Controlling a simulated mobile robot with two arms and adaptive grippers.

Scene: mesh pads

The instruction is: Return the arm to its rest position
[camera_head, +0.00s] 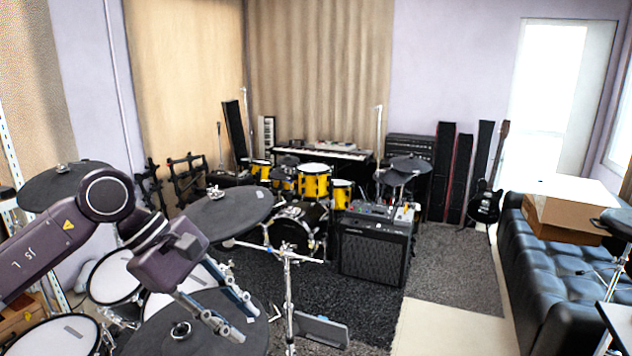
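My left arm (40,245) comes in from the left, bends at a round joint and reaches down to the right. My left gripper (246,323) hangs over the drum kit in the foreground, fingers pointing down and to the right. Its two fingers are apart with nothing held between them. A dark round pad (168,338) shows behind and below the fingers; I cannot tell whether they touch it. Another dark pad (228,207) is just above and right of the gripper. My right gripper is not in view.
White mesh drum pads (115,277) and a metal stand (288,290) crowd the area around the gripper. A black amplifier (372,255) and yellow drums (314,182) stand farther back. A blue-black sofa (565,270) with a cardboard box (562,218) is at right. The light floor (440,325) is clear.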

